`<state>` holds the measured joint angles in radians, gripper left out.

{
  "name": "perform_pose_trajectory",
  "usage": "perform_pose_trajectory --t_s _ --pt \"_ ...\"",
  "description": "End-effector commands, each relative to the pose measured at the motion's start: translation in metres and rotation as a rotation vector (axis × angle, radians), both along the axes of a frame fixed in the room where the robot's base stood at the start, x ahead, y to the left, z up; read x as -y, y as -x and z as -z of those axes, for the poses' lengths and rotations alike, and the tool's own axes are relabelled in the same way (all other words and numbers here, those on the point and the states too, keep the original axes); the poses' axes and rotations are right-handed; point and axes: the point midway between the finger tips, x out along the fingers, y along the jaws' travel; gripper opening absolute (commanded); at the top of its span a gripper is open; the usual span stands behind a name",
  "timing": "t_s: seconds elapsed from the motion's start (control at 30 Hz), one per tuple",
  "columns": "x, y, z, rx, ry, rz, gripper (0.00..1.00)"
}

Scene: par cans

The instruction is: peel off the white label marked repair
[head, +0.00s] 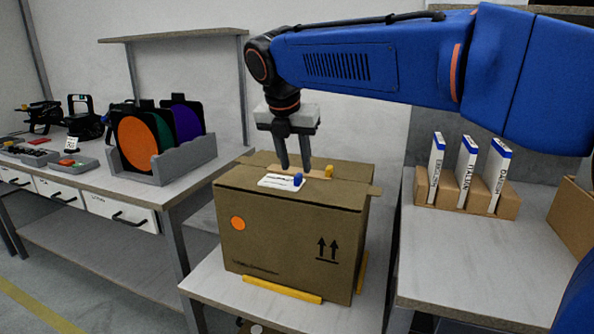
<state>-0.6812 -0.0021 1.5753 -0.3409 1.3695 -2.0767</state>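My gripper (295,168) points down above the cardboard box (290,235). Its two dark fingers are apart, with nothing visible between them. A white label or card (276,182) with dark marks lies on the box top, just below the fingertips, with a small blue piece (298,180) at its right end. I cannot tell whether the fingers touch it. Another small white label (71,144) is on or by a black lamp at the far left bench. The writing on both is too small to read, so I cannot tell which says repair.
The box stands on a table between yellow strips (282,289). The left bench holds a grey rack (187,162) of coloured discs. White booklets (467,160) stand in a cardboard holder on the right table, whose front is clear.

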Motion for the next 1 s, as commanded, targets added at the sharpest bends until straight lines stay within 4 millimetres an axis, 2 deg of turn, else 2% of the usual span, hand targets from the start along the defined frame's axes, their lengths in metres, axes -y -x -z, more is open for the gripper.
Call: perform_pose_trajectory --t_s 0.1,0.3,0.67,0.8,0.9,0.93,0.97,1.0 --pt "0.002 -0.005 0.015 -0.001 0.001 0.0 0.34" --pt "0.004 -0.011 0.028 0.0 0.001 0.0 0.34" --pt "0.005 -0.012 0.031 0.0 0.0 0.0 0.34" --pt "0.005 -0.012 0.031 0.0 0.0 0.0 0.01" --pt "0.005 -0.012 0.031 0.0 0.0 0.0 0.0" --pt "0.005 -0.012 0.031 0.0 0.0 0.0 0.07" --pt "0.005 -0.012 0.031 0.0 0.0 0.0 0.0" --pt "0.005 -0.012 0.031 0.0 0.0 0.0 0.0"
